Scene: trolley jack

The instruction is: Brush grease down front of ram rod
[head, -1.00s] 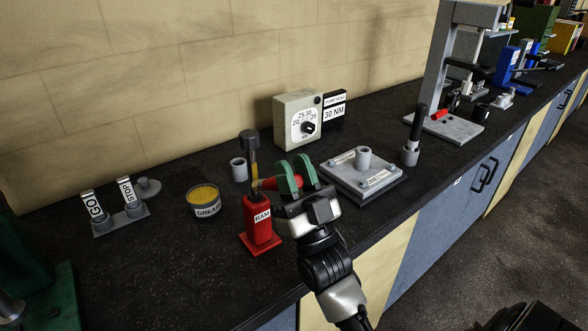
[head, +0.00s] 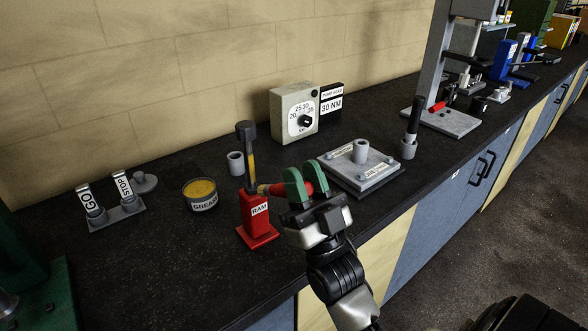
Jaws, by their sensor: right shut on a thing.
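The red ram (head: 257,222), with a RAM label, stands upright on the bench. Its dark grey rod (head: 245,140) rises from the top, with a yellow grease streak (head: 251,166) down its front right side. My right gripper (head: 302,183), with green fingers, is shut on a brush with a red handle (head: 276,189). The brush lies about level, its pale tip pointing left at the lower rod, near the block's top. I cannot tell whether the tip touches the rod. The open grease tin (head: 202,193), filled with yellow grease, stands left of the ram. My left gripper is not in view.
A grey cup (head: 236,163) stands behind the ram. A grey plate with a boss (head: 372,180) lies right of my gripper. A dial box (head: 295,112) stands by the wall. GO and STOP pedals (head: 122,211) are at left.

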